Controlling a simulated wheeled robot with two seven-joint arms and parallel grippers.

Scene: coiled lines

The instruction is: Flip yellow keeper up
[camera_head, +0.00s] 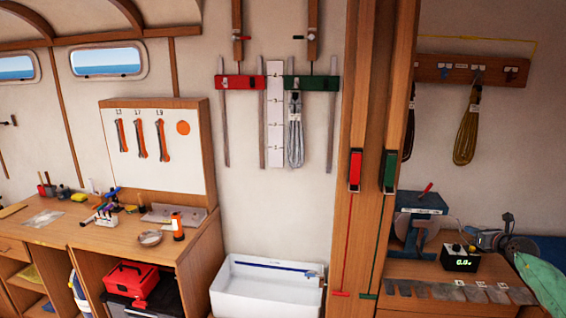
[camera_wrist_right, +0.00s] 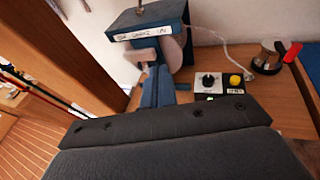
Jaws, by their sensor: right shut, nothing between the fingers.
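The yellow keeper (camera_head: 510,40) looks like a thin yellow bar in the head view. It stands above a wooden hook board (camera_head: 432,67) on the right wall, with one end bent down toward the board. An olive coiled line (camera_head: 465,135) hangs from the board, and a dark coil (camera_head: 408,135) hangs at its left, partly hidden by the post. My right gripper (camera_wrist_right: 165,118) fills the lower part of the wrist view as a dark grey body. It is shut and empty, over the bench and away from the keeper. My left gripper is not in view.
A wooden post (camera_head: 370,90) stands left of the hook board. The wall between board and bench is mostly bare.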

